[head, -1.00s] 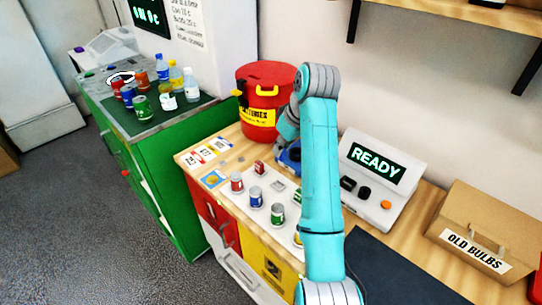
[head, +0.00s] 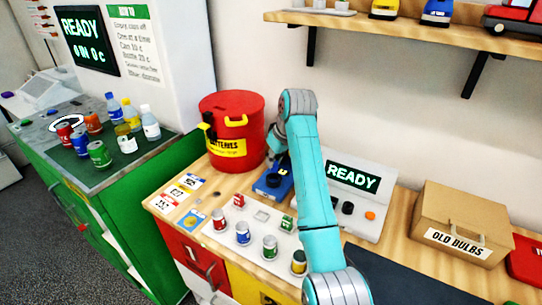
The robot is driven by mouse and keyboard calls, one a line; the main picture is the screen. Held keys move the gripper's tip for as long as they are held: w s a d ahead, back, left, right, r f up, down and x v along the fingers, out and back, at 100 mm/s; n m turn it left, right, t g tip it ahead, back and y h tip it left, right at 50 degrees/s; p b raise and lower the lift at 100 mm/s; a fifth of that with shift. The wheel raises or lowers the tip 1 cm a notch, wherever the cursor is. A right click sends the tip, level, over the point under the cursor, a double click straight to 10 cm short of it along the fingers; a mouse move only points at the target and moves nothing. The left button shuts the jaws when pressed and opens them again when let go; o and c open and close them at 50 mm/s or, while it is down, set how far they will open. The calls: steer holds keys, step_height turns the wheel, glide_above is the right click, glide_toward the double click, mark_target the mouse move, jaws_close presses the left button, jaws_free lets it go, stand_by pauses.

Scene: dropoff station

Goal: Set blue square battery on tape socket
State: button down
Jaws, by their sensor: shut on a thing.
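My gripper (head: 277,156) is at the far side of the workbench, partly behind my teal arm, just above a blue dispenser-like block (head: 270,186). Its jaws are shut, and the thing between them is too hidden to make out clearly. The blue block may be the tape holder; its socket is not distinct. A white tray (head: 226,240) in front holds a small red square battery (head: 239,200), a small green one (head: 287,223) and an empty-looking grey place (head: 262,214) between them. No loose blue square battery shows on the tray.
Several round batteries stand along the tray's front, the blue one (head: 243,233) among them. A red batteries bin (head: 231,108) stands behind left, a READY console (head: 365,205) right. An old bulbs box (head: 462,215) is farther right. A shelf (head: 420,32) hangs above.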

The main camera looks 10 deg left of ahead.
mark_target(276, 169)
steer(key=shift+d+f, duration=0.1)
steer(key=shift+f, duration=1.95)
steer(key=shift+f, duration=0.55)
steer(key=c, duration=1.4)
jaws_free()
steer(key=shift+r, duration=0.1)
steer(key=shift+v, duration=5.4)
